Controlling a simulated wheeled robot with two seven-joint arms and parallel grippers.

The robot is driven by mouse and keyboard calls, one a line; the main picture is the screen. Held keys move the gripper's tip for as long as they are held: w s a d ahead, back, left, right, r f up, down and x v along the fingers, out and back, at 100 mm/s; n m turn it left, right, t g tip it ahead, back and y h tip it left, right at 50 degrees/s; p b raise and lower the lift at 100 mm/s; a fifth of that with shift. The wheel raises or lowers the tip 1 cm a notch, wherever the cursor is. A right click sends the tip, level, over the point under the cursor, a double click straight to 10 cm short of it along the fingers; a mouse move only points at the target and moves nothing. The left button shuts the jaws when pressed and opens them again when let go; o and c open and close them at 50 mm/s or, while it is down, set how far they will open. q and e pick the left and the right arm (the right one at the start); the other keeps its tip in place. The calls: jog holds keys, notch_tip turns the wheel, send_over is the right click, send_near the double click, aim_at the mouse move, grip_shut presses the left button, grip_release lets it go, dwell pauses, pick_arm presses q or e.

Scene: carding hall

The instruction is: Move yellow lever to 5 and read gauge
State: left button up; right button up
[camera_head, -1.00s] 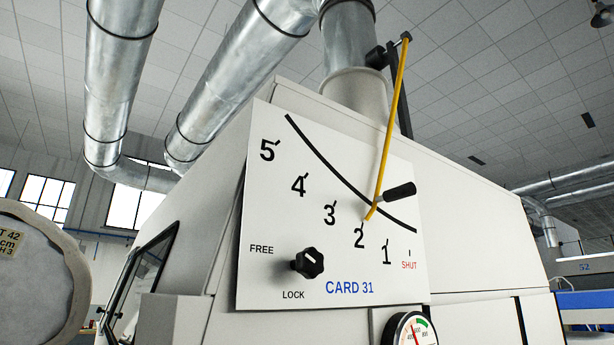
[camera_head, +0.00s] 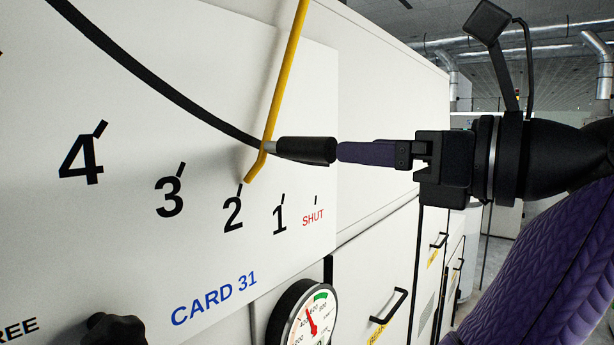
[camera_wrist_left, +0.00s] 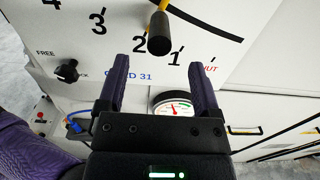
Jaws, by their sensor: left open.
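The yellow lever (camera_head: 283,85) has its lower tip at the 2 on the white scale panel (camera_head: 110,215); its black handle (camera_head: 303,150) sticks out to the right. In the left wrist view the handle (camera_wrist_left: 159,46) is just beyond the fingertips, between them sideways. My left gripper (camera_head: 341,152) has purple fingers and is open; in the head view its tips are at the handle's end, and contact is unclear. The wrist view shows the gap of the gripper (camera_wrist_left: 160,64) empty. The gauge (camera_head: 304,316) has its red needle pointing up, just short of the green band. My right gripper is out of view.
A black FREE/LOCK knob (camera_head: 112,329) is at the panel's lower left, cut off by the frame; its setting is unclear. Cabinet doors with black handles (camera_head: 388,306) are right of the gauge. Open room shows beyond the machine at right.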

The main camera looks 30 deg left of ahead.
aim_at(309, 147)
pick_arm(q)
jog(key=a+p, duration=0.3)
jog(key=a, duration=0.4)
jog(key=shift+w+a+r, duration=0.1)
jog(key=shift+w, duration=0.05)
jog(key=shift+w+a, duration=0.2)
jog(key=shift+a, duration=0.2)
grip_shut()
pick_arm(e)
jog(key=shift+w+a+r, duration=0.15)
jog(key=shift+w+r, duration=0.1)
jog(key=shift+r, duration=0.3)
